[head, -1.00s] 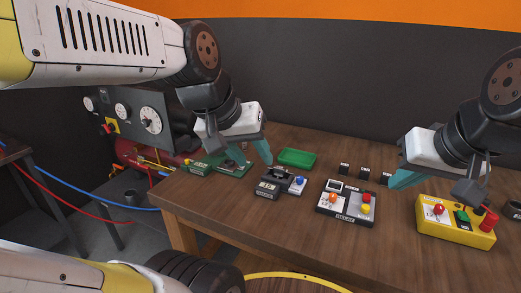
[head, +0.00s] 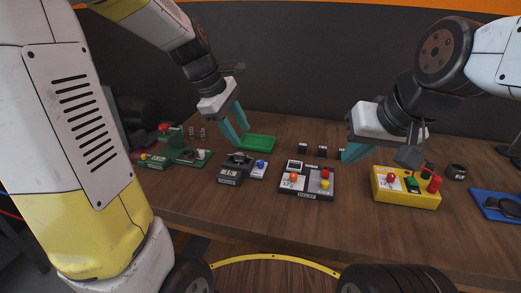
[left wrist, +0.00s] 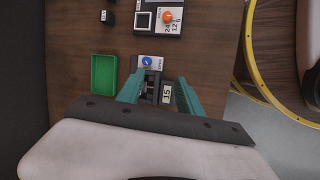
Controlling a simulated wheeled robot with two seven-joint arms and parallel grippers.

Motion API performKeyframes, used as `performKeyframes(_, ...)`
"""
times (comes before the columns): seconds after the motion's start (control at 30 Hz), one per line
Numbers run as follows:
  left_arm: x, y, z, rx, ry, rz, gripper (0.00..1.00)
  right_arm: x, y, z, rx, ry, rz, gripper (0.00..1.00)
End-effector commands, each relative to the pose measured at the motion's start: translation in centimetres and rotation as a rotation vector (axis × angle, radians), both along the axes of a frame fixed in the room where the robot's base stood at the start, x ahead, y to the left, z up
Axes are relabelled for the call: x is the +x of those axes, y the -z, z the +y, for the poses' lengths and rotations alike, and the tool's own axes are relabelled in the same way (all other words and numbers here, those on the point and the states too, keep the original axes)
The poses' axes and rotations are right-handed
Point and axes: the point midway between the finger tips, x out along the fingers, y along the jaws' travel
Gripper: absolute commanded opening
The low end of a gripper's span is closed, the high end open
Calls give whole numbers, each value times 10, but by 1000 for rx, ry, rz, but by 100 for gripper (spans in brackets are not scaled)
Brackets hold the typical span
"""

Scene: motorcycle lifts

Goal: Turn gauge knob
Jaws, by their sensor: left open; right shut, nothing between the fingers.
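A small dark device (head: 229,177) with a display that seems to read 15 sits on the wooden table. Beside it is a light panel with a blue knob (head: 261,164). My left gripper (head: 236,134) is open and empty above and behind this device. In the left wrist view the device's display (left wrist: 167,93) and the blue knob (left wrist: 147,62) show around and between the spread teal fingers (left wrist: 161,86). My right gripper (head: 352,153) is shut and empty above the table, left of a yellow box. No dial gauge is visible now.
A green tray (head: 258,143) lies behind the device and a green unit (head: 185,155) stands left. A black box with coloured buttons (head: 306,182) and the yellow box (head: 405,190) stand right. A blue tray (head: 494,204) lies far right. The front table strip is clear.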

Motion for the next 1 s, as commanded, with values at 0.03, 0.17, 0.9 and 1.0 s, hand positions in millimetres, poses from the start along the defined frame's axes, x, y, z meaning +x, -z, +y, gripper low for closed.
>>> performKeyframes(0.03, 16, 15, -4, -21, -90, 70, 43, 0, 0, 0, 0, 0, 0, 0)
performKeyframes(0.17, 44, 42, -13, -67, -308, 212, 43, 0, 0, 0, 0, 0, 0, 0)
performKeyframes(0.9, 69, 130, -45, -90, -483, 318, 43, 0, 0, 0, 0, 0, 0, 0)
performKeyframes(1.0, 69, 135, -48, -92, -483, 316, 43, 0, 0, 0, 0, 0, 0, 0)
